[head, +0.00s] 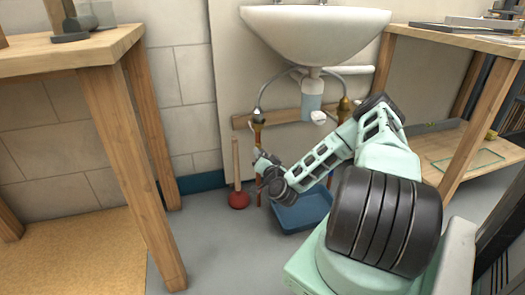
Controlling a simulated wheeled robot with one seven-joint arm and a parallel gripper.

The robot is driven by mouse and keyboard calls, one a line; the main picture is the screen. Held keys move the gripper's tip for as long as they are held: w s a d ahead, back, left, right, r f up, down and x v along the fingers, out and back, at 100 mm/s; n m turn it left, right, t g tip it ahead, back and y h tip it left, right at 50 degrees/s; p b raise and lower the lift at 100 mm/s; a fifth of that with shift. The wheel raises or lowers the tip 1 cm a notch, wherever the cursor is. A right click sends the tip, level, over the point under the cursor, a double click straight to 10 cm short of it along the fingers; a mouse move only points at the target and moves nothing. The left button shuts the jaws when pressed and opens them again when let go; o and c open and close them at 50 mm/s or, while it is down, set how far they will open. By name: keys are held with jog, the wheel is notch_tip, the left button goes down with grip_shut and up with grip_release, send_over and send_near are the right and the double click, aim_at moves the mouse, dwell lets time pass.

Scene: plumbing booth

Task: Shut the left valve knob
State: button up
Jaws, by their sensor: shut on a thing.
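The right valve (344,104) is a similar brass fitting on the right pipe, partly behind my arm.
A white sink (315,35) hangs above, with its drain trap (312,95) between the pipes. A blue basin (302,211) lies on the floor below. A red plunger (238,198) stands left of my gripper. Wooden tables (105,110) (450,135) flank the space.

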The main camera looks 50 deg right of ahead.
jog(key=m+p, duration=0.2)
jog(key=m, duration=0.1)
jog(key=shift+r+m+p, duration=0.15)
jog(key=shift+m+p, duration=0.15)
jog(key=shift+m, duration=0.1)
jog(key=m+p, duration=0.2)
jog(key=m, duration=0.1)
jog(key=shift+s+m, duration=0.1)
jog(key=shift+m, duration=0.2)
jog(key=m, duration=0.2)
jog(key=m+p, duration=0.1)
jog(key=m, duration=0.2)
jog(key=shift+f+m, duration=0.3)
jog(key=shift+m, duration=0.1)
jog(key=o, duration=1)
jog(key=shift+p, duration=0.3)
